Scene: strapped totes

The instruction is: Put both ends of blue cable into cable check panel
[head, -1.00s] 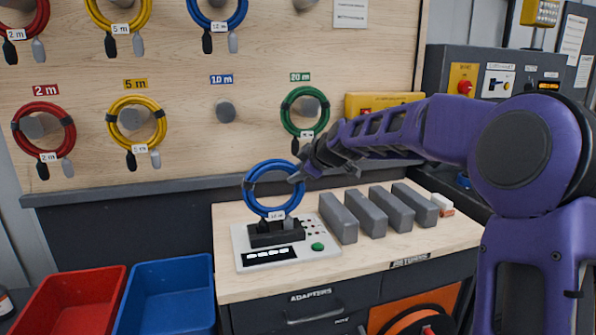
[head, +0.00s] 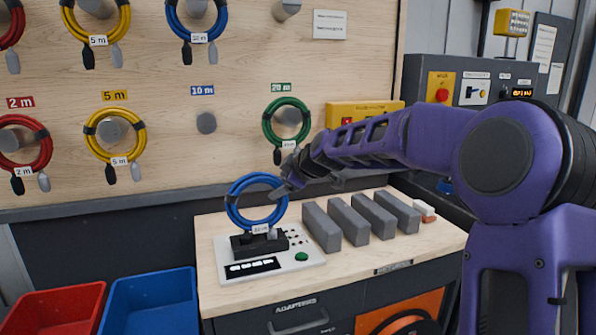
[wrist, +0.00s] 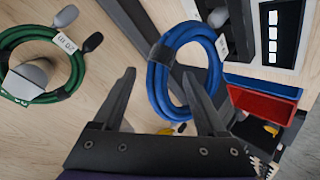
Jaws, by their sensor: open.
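The blue cable (head: 231,210) is a coil standing upright on the cable check panel (head: 226,256), with a white tag at its bottom. Its lower end meets the black socket block (head: 243,246) on the panel; the tag and coil partly hide the plugs, so I cannot tell how deep both ends sit. My gripper (head: 285,186) is at the coil's upper right side. In the wrist view my gripper (wrist: 158,74) is open, and the blue cable (wrist: 158,92) shows between and behind its fingers. I cannot tell whether they touch it.
Grey blocks (head: 346,221) stand right of the panel. A green coil (head: 268,125) hangs on the board just behind my gripper, with red and yellow coils further left. The blue-labelled 10 m peg (head: 206,123) is bare. Red (head: 52,312) and blue bins (head: 150,303) sit at front left.

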